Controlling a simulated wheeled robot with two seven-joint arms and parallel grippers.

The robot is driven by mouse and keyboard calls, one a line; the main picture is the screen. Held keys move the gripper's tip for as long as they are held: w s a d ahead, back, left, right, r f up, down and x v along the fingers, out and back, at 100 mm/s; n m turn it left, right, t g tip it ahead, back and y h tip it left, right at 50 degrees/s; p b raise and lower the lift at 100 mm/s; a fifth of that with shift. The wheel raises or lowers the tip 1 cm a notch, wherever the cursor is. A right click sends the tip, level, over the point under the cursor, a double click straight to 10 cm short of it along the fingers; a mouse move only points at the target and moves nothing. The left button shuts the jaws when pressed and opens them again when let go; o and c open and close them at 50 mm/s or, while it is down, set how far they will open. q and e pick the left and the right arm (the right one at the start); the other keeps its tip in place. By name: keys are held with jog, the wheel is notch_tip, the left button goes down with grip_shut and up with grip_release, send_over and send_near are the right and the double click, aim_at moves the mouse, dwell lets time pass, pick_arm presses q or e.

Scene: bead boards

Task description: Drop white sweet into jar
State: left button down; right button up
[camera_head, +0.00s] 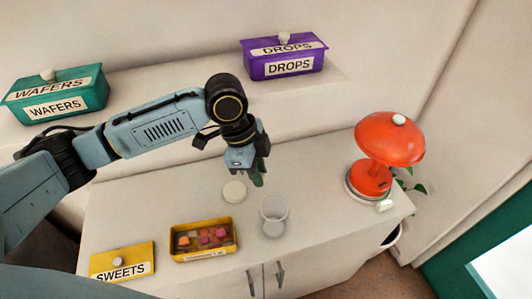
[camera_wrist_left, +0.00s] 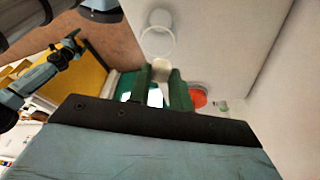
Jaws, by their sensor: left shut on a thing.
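My left gripper (camera_head: 257,180) is above the cabinet top, behind and a little left of the clear open jar (camera_head: 273,214) in the head view. In the left wrist view its two dark green fingers (camera_wrist_left: 163,84) are shut on a small white sweet (camera_wrist_left: 157,69) at their tips. The jar (camera_wrist_left: 156,36) shows beyond the tips there. The sweet is hard to make out in the head view. A pale round lid (camera_head: 235,191) lies flat left of the jar. My right gripper (camera_wrist_left: 71,43) shows small in the left wrist view; its jaws are unclear.
A yellow box of coloured sweets (camera_head: 203,240) stands left of the jar, with its SWEETS lid (camera_head: 122,262) further left. A red lamp (camera_head: 389,140) stands at the right. The WAFERS box (camera_head: 55,93) and DROPS box (camera_head: 284,60) are on the raised back shelf.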

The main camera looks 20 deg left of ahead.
aim_at(263, 177)
pick_arm(q)
jog(key=shift+d+r+m+p, duration=0.45)
jog(key=shift+r+m, duration=0.2)
jog(key=shift+m, duration=0.25)
jog(key=shift+s+d+r+m+g+p, duration=0.1)
jog(key=shift+d+r+m+g+p, duration=0.2)
jog(key=shift+m, duration=0.3)
jog(key=shift+d+r+m+g+p, duration=0.1)
jog(key=shift+m+g+p, duration=0.1)
jog(key=shift+m+p, duration=0.3)
jog(key=shift+m, duration=0.7)
jog(key=b+x, duration=0.3)
jog(key=a+b+x, duration=0.1)
jog(key=b+x, duration=0.2)
jog(key=b, duration=0.1)
jog(key=shift+a+f, duration=0.15)
jog(key=shift+a, duration=0.05)
pick_arm(e)
notch_tip(263, 177, down, 4)
jog(key=shift+a+r, duration=0.1)
jog(key=shift+a, duration=0.05)
pick_arm(q)
jog(key=c, duration=1.2)
grip_release()
